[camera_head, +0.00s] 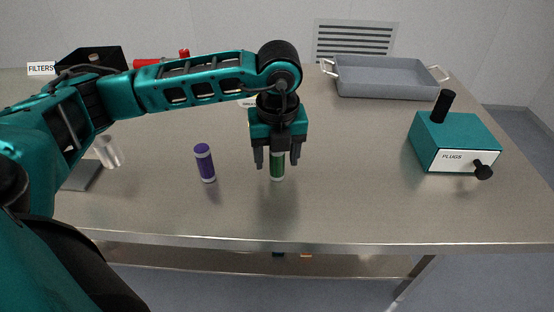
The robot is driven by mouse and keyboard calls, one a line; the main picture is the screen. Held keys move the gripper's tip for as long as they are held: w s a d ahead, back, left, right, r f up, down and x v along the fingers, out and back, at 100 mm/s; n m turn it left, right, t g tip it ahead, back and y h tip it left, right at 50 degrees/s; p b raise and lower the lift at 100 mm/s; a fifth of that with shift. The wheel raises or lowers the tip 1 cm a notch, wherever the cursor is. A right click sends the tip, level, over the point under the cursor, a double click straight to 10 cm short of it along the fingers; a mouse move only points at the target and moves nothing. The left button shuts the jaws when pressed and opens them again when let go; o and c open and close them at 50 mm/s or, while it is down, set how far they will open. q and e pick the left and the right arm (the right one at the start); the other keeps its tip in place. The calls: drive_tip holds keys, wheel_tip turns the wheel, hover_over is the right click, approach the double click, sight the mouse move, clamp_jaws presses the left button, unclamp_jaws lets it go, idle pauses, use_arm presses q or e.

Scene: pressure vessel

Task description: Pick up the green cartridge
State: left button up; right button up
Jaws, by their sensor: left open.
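The green cartridge (277,170) stands upright on the metal table, with a pale band at its bottom. My left gripper (277,161) points down directly over it, with its two fingers apart on either side of the cartridge's upper part in this view. The cartridge's top is hidden behind the gripper. I cannot tell whether the fingers touch it. My right gripper is not in view.
A purple cartridge (205,163) stands to the left. A clear cylinder (108,152) is further left. A grey tray (385,78) lies at the back right, and a teal PLUGS box (452,141) stands at the right. The table (340,205) is clear in front.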

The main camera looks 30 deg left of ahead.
use_arm(q)
drive_tip(key=shift+w+f, duration=0.1)
drive_tip(key=shift+f, duration=0.75)
drive_tip(key=shift+c, duration=0.2)
clamp_jaws()
